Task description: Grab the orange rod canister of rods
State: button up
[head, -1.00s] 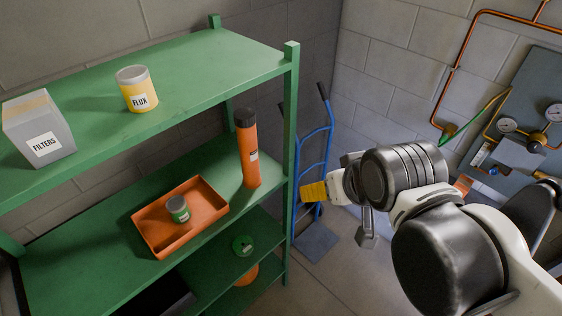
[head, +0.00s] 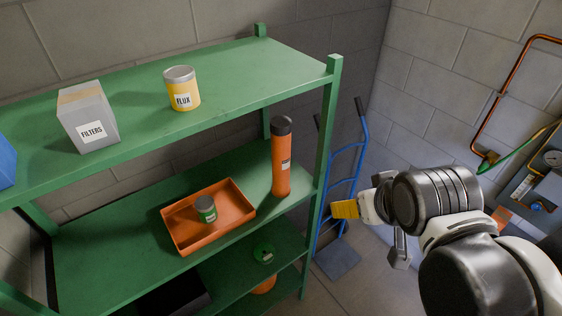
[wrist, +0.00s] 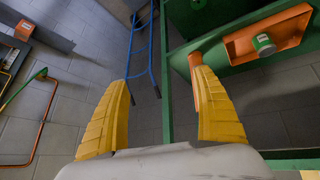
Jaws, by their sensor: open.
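The orange rod canister (head: 281,165), a tall orange cylinder with a dark cap and a small label, stands upright on the middle green shelf, near its right end. In the wrist view the canister (wrist: 194,61) shows only in part, behind the right finger. My gripper (head: 345,209) is to the right of the canister in the head view, outside the shelf's corner post. Its yellow fingers are spread wide in the wrist view (wrist: 160,80), with nothing between them.
An orange tray (head: 240,217) holding a small green can (head: 205,209) sits left of the canister. The green corner post (head: 325,140) stands beside it. A filters box (head: 89,117) and a flux can (head: 182,89) are on the upper shelf. A blue hand truck (head: 345,190) stands behind.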

jog(key=w+d+f+n+t+h+b, duration=0.1)
jog(key=w+f+n+h+b, duration=0.1)
jog(key=w+f+n+b, duration=0.35)
jog(key=n+t+b, duration=1)
jog(key=n+b, duration=0.6)
jog(key=n, duration=1.2)
send_near(280, 166)
jog(key=w, duration=0.6)
jog(key=w+d, duration=0.1)
jog(key=w, duration=0.2)
jog(key=shift+d+r, duration=0.2)
jog(key=w, duration=0.4)
jog(key=shift+w+d+f, duration=0.1)
jog(key=shift+d+f, duration=0.05)
jog(key=shift+d, duration=0.15)
jog(key=shift+c, duration=0.3)
jog(key=c, duration=1.5)
